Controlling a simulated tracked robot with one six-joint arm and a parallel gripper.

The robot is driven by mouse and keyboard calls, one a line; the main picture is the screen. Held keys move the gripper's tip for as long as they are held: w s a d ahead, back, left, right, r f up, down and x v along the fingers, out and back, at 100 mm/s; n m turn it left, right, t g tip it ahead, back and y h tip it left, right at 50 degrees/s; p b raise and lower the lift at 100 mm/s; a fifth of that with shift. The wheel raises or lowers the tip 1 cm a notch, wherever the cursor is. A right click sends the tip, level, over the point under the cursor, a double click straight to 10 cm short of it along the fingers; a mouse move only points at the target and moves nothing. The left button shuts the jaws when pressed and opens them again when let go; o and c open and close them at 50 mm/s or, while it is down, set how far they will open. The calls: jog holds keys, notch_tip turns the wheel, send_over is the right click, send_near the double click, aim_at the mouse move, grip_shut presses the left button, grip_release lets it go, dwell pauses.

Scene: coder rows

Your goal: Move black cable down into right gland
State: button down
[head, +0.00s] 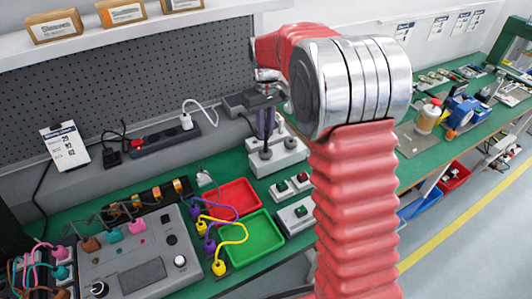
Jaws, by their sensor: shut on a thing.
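My gripper (266,96) is shut on the black cable (266,122), above a light grey block (284,161) on the green bench. The held part looks dark and upright, and its lower end is over or at the block's left side. The block has dark round openings on top, which look like the glands.
Red (234,197) and green (246,241) trays lie in front, with yellow and purple cables beside them. A grey control box (140,262) stands at left. Switch boxes (291,186) sit close right of the trays. A black power strip (160,136) lies behind by the pegboard (150,75).

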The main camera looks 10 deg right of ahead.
jog(key=shift+r, duration=2.1)
